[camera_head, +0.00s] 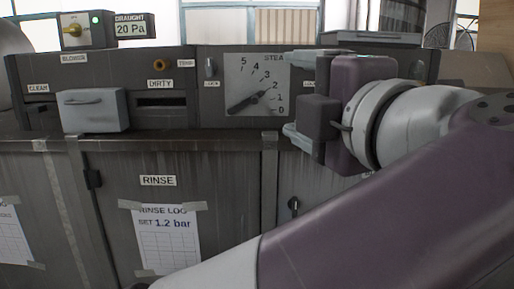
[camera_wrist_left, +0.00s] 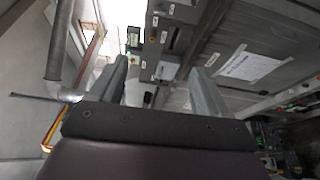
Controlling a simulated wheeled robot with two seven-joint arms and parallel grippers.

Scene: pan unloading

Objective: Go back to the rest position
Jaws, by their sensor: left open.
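My left gripper (camera_head: 290,93) shows in the head view in front of the upper panel, just right of the steam dial. Its arm crosses the picture from the lower right. Its two pale fingers are spread wide, one above the other, with nothing between them. In the left wrist view the same gripper (camera_wrist_left: 159,66) shows two grey fingers well apart and empty, with the panel and doors beyond. I cannot tell from these views how far the fingers are from the panel. My right gripper shows in neither view.
A steam dial (camera_head: 257,85) sits on the panel. A grey box with a handle (camera_head: 93,110) sticks out at the left, beside a slot marked dirty (camera_head: 161,101). A rinse log sheet (camera_head: 166,238) hangs on a door below. A pipe (camera_wrist_left: 60,45) runs at left in the wrist view.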

